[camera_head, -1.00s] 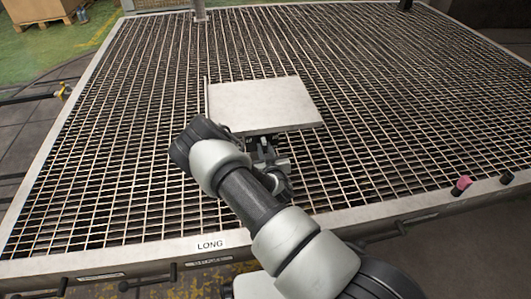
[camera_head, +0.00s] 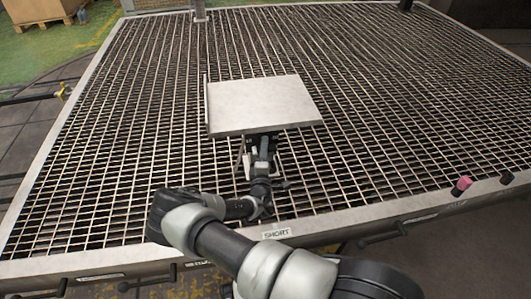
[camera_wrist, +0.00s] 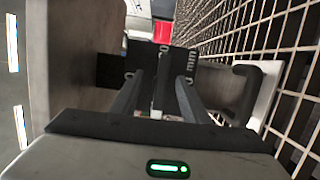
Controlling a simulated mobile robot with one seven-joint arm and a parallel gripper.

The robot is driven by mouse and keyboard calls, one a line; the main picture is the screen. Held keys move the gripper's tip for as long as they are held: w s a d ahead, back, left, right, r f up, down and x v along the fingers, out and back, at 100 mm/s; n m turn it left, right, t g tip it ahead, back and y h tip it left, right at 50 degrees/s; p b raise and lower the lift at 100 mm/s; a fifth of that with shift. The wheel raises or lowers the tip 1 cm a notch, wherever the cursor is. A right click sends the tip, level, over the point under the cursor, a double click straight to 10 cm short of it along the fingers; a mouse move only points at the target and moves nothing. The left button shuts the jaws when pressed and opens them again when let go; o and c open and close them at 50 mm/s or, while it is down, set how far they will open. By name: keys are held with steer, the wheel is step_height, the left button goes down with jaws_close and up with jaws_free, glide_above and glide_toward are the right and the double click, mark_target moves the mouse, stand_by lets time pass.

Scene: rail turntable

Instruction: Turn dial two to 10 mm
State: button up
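In the wrist view a black dial plate (camera_wrist: 178,73) with white marks and partly readable "0 mm" lettering lies just ahead of my gripper (camera_wrist: 157,92). The full reading and the dial's number are not legible. My gripper's two dark fingers stand apart, with a narrow light-grey piece (camera_wrist: 159,95) visible between them. I cannot tell whether they touch it. In the head view my gripper (camera_head: 262,150) is at the near edge of the pale square plate (camera_head: 262,104), low over the grating. The dial is hidden there.
The plate stands above a wide metal grating (camera_head: 400,130). A "SHORT" label (camera_head: 277,234) is on the near frame, beside my arm. A pink knob (camera_head: 461,185) and a dark knob (camera_head: 507,177) stand at the right. A dark curved handle (camera_wrist: 245,90) is right of my fingers.

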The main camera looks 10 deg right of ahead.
steer(key=o, duration=0.8)
steer(key=shift+s+p, duration=0.9)
steer(key=shift+s, duration=3.6)
